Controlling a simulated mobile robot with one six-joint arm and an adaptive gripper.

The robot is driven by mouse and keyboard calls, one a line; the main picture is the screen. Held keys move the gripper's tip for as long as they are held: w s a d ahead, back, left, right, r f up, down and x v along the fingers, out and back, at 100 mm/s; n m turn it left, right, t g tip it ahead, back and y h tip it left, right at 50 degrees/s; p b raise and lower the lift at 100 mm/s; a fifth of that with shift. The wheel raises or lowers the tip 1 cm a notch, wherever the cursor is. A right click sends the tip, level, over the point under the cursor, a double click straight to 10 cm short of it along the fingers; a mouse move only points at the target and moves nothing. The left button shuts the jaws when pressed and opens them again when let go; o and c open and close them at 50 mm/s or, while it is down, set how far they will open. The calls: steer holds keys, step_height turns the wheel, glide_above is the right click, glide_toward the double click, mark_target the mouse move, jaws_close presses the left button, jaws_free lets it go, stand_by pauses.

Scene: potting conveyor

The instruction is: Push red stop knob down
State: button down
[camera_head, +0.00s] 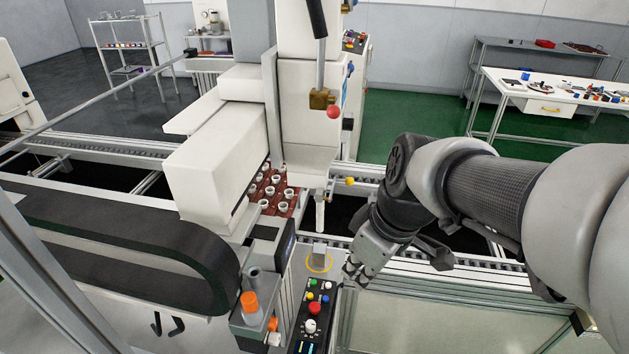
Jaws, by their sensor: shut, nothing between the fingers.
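A red knob (314,307) sits on a narrow black control panel (304,338) at the bottom centre of the head view. Small green, blue and yellow buttons are above it on the panel, and a pale knob (311,326) is just below it. My gripper (350,278) is shut and empty. It points down and left, up and to the right of the red knob in the picture, and appears apart from it. The exact height of the fingertips over the panel cannot be told.
An orange-capped part (250,301) stands in a grey holder left of the panel. A yellow ring (319,263) lies above the panel. Several white cups stand on a red tray (265,200).

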steer(key=w+a+f+n+g+y, duration=0.1)
steer(key=w+a+f+n, duration=0.4)
steer(key=w+f+n, duration=0.1)
steer(key=shift+w+f+g+b, duration=0.3)
steer(key=shift+w+f+b, duration=0.05)
steer(key=shift+w+f, duration=0.55)
steer(key=shift+a, duration=0.1)
steer(key=b, duration=0.4)
glide_toward(313, 306)
steer(key=a+f, duration=0.2)
steer(key=f, duration=0.1)
steer(key=a+f, duration=0.1)
steer(key=f, duration=0.1)
steer(key=shift+w, duration=0.3)
steer(key=shift+f, duration=0.45)
steer(key=shift+b, duration=0.3)
